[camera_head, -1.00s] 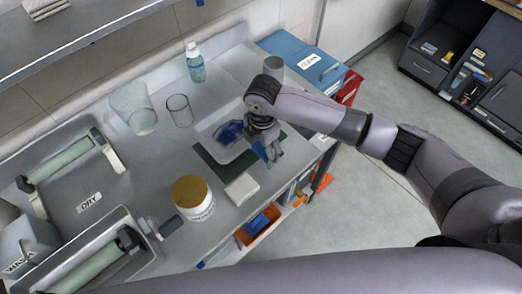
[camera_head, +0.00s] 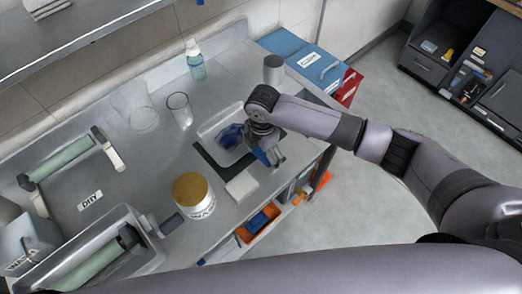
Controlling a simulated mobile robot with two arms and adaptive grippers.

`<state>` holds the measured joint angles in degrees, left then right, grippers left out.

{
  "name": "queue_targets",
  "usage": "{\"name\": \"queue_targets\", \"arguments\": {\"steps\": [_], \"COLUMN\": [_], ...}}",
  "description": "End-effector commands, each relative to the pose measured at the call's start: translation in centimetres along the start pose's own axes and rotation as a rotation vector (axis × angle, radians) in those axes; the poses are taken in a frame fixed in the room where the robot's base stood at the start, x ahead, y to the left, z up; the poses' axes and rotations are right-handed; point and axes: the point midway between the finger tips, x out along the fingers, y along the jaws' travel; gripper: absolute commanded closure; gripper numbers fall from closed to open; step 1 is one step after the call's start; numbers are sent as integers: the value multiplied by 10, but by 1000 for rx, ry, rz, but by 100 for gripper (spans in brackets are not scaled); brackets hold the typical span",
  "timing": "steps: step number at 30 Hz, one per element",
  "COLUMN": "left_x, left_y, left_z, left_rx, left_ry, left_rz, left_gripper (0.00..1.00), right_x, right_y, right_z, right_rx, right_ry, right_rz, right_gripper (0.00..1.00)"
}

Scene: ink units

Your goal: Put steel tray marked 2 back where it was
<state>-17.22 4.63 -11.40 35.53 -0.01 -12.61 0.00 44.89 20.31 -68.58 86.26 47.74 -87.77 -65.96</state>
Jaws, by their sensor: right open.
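A pale steel tray (camera_head: 209,129) with a dark blue patch of ink (camera_head: 231,137) in it lies on the bench at the edge of a dark green mat (camera_head: 207,158). I cannot read any number on it. My right gripper (camera_head: 273,158) points down at the tray's right end, with blue and grey finger parts showing. It is open. My wrist hides that end of the tray, and I cannot tell whether the fingers touch it. My left gripper is out of view.
A white block (camera_head: 242,186) and a gold-lidded jar (camera_head: 193,196) stand near the front edge. A clear glass (camera_head: 179,111), a larger beaker (camera_head: 135,106) and a bottle (camera_head: 194,60) stand behind. Roller units (camera_head: 66,160) fill the left.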

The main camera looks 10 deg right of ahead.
Motion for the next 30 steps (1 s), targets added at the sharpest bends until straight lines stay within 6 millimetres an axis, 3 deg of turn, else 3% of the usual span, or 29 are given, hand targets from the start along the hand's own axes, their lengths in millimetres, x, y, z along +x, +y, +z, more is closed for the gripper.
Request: {"name": "queue_targets", "arguments": {"steps": [11, 24, 30], "left_x": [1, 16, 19], "left_y": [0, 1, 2], "left_z": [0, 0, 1], "left_rx": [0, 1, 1], "left_ry": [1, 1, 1], "left_rz": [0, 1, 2], "left_gripper": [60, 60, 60], "right_x": [-10, -97, -119], "right_y": [1, 1, 1], "right_z": [0, 0, 0], "right_rx": [-1, -1, 0], "right_ry": [-1, -1, -1], "right_rz": [3, 4, 1], "right_gripper": [4, 4, 4]}}
